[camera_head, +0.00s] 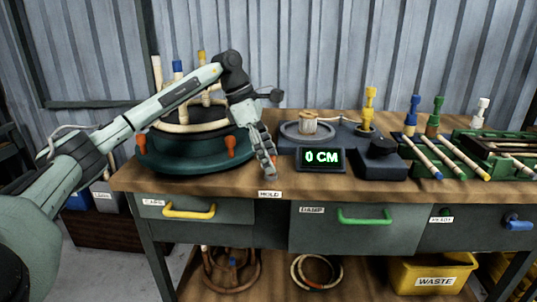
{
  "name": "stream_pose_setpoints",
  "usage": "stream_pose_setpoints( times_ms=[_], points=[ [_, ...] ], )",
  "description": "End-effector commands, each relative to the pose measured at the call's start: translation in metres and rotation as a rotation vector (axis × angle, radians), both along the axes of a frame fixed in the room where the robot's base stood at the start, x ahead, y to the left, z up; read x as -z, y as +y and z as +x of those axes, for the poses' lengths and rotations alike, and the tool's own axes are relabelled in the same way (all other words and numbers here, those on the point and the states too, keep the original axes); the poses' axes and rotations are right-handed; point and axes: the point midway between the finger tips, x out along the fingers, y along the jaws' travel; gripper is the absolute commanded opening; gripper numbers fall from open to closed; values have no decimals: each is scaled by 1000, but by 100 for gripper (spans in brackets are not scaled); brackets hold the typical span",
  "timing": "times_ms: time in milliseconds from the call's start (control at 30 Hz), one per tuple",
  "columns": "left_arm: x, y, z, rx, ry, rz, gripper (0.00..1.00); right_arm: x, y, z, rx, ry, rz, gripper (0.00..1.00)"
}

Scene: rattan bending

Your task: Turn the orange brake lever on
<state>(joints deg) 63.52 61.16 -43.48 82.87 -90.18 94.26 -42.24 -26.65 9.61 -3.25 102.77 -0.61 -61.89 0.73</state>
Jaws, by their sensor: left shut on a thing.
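A round dark green mold base (185,158) stands on the left of the workbench. An orange lever (231,146) sticks up at its front right and another orange lever (142,144) at its left side; I cannot tell which is the brake lever. My left gripper (267,168) points down just right of the mold base, over the bench's front part. Its fingers are closed together on something that they hide. The nearer orange lever shows apart from the fingers, to their left. My right gripper is out of view.
Green racks with colored-tipped rods (464,158) fill the bench's right. Drawers with yellow (189,212) and green (364,217) handles are below. A yellow waste bin (433,284) stands underneath.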

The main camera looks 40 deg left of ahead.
Motion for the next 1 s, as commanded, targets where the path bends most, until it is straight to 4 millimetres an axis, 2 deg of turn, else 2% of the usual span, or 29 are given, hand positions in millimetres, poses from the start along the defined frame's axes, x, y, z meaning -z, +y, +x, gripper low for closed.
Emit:
stream_pose_setpoints(
  times_ms=[200,233,400,767,867,1000],
  points=[
    [0,0,0,1,-1,2,31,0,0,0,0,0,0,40],
    [0,0,0,1,-1,2,62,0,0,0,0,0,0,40],
    [0,0,0,1,-1,2,81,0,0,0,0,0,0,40],
    [-4,2,-1,-1,-2,1,81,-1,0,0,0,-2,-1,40],
    [-16,6,-2,-2,-4,1,81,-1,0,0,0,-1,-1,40],
    [-42,15,-7,-2,-6,0,81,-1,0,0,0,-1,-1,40]
  ],
)
